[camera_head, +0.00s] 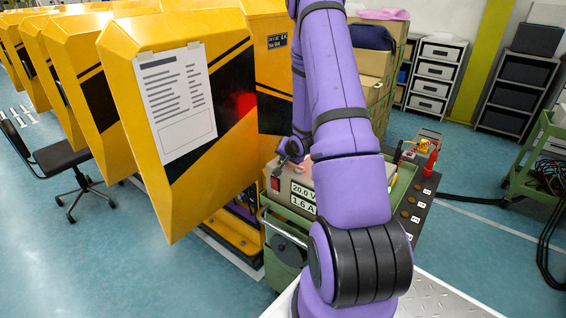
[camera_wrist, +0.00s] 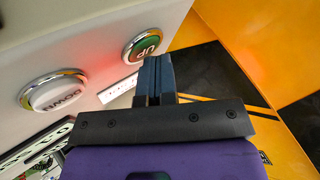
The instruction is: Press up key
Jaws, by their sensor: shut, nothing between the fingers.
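The up key (camera_wrist: 146,44) is a round green button with a metal ring, marked UP, on a pale panel at the top of the wrist view. The down key (camera_wrist: 53,92) is a white button with a metal ring, marked DOWN, lower left on the same panel. My gripper (camera_wrist: 156,64) is shut and empty. Its dark fingertips show just below and right of the up key in the picture; whether they touch it I cannot tell. In the head view my purple arm hides much of the middle, and I cannot make out the keys there.
Yellow gate panels (camera_head: 118,95) stand in a row at left, one bearing a paper sheet (camera_head: 176,104). A green cart with a power unit (camera_head: 303,196) reading 20.0 V stands behind my arm. A black chair (camera_head: 72,160) is at left. Red light falls on the panels.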

